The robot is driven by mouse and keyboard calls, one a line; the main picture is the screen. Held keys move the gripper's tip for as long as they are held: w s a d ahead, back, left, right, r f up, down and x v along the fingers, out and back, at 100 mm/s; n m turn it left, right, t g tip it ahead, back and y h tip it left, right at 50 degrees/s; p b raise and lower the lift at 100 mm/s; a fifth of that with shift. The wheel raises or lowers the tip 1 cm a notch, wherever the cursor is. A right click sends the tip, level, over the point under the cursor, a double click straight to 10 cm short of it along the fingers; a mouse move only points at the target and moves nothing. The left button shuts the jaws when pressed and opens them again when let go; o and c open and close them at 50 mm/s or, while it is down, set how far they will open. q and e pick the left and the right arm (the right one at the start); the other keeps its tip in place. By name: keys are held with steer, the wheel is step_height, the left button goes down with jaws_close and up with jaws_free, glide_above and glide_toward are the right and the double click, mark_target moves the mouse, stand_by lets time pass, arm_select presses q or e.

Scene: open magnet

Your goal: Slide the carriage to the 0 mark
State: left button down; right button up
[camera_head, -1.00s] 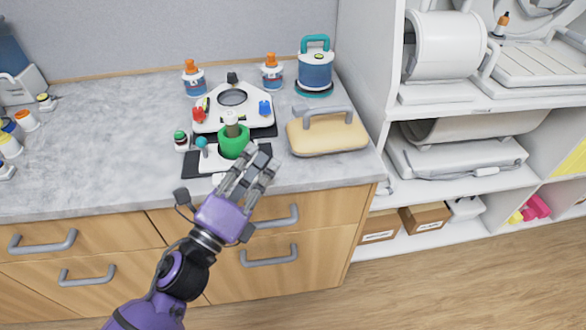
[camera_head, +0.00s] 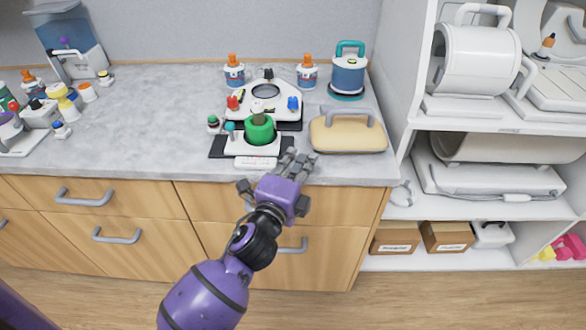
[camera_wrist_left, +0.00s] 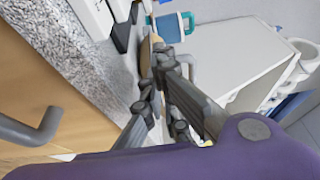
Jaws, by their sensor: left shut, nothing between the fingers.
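A white device (camera_head: 238,149) with a green round part (camera_head: 260,130) stands on a black mat (camera_head: 217,147) near the counter's front edge. A pale knob (camera_head: 258,109) rises from the green part, and a small teal knob (camera_head: 230,126) is at its left. A white strip with small markings (camera_head: 256,161) lies at the front; I cannot read a 0 mark, nor tell which part is the carriage. My left gripper (camera_head: 299,157) is shut and empty at the counter edge, right of the device and apart from it. Its fingers also show in the left wrist view (camera_wrist_left: 152,82).
Behind is a white instrument (camera_head: 290,109) with red and blue knobs. A tan handled block (camera_head: 347,138) stands close right of my gripper. Bottles (camera_head: 234,71) line the back. The counter's left middle (camera_head: 150,125) is clear. White shelves (camera_head: 480,115) rise at right.

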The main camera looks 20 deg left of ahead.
arm_select(q)
steer(key=w, duration=0.4)
steer(key=shift+d+r, duration=0.1)
steer(key=shift+d, duration=0.05)
steer(key=a, duration=0.1)
steer(key=a+p, duration=0.1)
steer(key=a, duration=0.1)
steer(key=shift+s+a, duration=0.1)
steer(key=shift+s, duration=0.3)
steer(key=shift+s+a, duration=0.15)
steer(key=shift+a, duration=0.2)
